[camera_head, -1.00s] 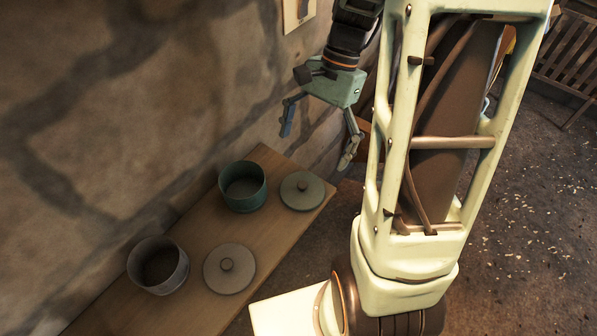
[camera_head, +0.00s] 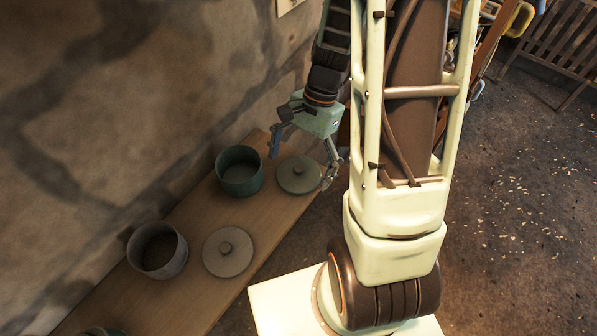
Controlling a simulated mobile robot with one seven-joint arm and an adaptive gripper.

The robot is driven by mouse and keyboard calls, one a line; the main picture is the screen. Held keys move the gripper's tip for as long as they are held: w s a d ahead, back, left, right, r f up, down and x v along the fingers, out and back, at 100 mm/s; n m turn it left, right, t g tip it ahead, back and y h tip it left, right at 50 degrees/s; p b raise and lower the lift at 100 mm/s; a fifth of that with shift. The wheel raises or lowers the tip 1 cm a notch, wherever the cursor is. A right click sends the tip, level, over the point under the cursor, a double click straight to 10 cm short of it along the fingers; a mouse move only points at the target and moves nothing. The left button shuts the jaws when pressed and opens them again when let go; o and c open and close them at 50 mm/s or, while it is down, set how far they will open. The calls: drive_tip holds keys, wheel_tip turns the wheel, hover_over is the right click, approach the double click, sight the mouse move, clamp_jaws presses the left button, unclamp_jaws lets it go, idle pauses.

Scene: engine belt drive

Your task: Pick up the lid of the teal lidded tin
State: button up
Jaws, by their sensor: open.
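The teal tin (camera_head: 239,172) stands open and upright near the far end of a wooden shelf. Its greenish round lid (camera_head: 297,176), with a small knob on top, lies flat on the shelf just right of the tin. My gripper (camera_head: 301,168) is open and points down over the lid, one finger on the left between tin and lid, the other past the lid's right side. It looks empty. I cannot tell the exact height of the fingertips above the lid.
A grey tin (camera_head: 158,252) and its grey knobbed lid (camera_head: 228,252) are nearer on the shelf (camera_head: 196,287). Part of another dark round thing (camera_head: 103,330) shows at the bottom edge. A stone wall (camera_head: 120,110) runs close along the left.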

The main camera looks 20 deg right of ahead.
drive_tip(key=shift+c, duration=0.5)
drive_tip(key=c, duration=1.1)
drive_tip(key=shift+o, duration=0.2)
drive_tip(key=shift+r, duration=0.15)
